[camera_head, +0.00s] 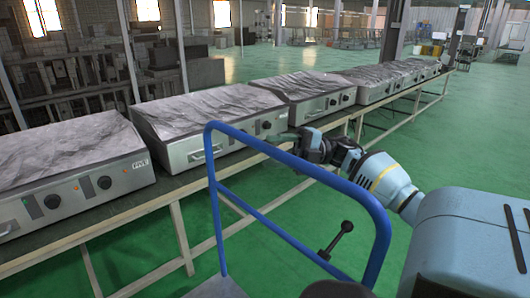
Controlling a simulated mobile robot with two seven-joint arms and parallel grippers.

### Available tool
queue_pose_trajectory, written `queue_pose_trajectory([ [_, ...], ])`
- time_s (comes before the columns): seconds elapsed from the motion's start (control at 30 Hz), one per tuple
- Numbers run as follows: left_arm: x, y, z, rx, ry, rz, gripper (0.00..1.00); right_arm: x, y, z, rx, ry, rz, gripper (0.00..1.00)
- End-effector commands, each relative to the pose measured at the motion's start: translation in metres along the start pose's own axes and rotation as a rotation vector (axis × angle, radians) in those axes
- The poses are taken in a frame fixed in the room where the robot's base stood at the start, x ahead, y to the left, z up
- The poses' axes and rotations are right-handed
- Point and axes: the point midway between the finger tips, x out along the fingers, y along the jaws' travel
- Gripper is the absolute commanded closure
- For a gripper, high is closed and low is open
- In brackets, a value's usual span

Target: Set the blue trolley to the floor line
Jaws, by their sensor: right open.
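The blue trolley (383,232) shows in the head view as a bent blue tube handle in the lower middle, with a top bar, two posts and a lower crossbar. Part of its grey deck (217,288) shows at the bottom edge; the rest is out of frame. My right arm comes in from the right, and my right gripper (281,138) is beyond the top bar, close to it in the picture. It is open and holds nothing that I can see. Whether it touches the bar I cannot tell. My left gripper is not in view. I cannot make out a floor line.
A long bench (178,237) with a pale frame runs from the lower left to the back right. Several grey heating units (205,118) stand on it in a row. A black-knobbed lever (345,228) shows inside the handle. Green floor (455,140) lies open on the right.

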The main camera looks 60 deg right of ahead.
Motion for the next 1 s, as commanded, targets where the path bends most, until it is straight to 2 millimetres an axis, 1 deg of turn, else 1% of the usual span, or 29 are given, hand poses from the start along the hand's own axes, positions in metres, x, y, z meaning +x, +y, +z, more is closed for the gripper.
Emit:
queue_pose_trajectory([
  [0.03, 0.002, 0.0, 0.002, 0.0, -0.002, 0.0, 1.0, -0.009, -0.002, 0.001, 0.003, -0.004, -0.002, 0.54],
  [0.1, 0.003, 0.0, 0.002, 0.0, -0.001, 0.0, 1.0, -0.02, -0.002, 0.001, 0.002, -0.003, -0.001, 0.54],
  [0.2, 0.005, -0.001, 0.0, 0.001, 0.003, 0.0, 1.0, -0.033, -0.001, 0.001, 0.002, -0.003, -0.002, 0.54],
  [0.33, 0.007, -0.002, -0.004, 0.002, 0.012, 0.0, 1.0, -0.043, 0.0, 0.0, 0.001, -0.001, -0.001, 0.54],
  [0.63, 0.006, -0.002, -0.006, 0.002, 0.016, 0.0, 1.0, -0.046, 0.001, 0.0, 0.0, 0.001, 0.0, 0.54],
  [1.0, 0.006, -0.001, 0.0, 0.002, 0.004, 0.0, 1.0, -0.046, 0.0, 0.0, 0.0, 0.001, 0.0, 0.54],
])
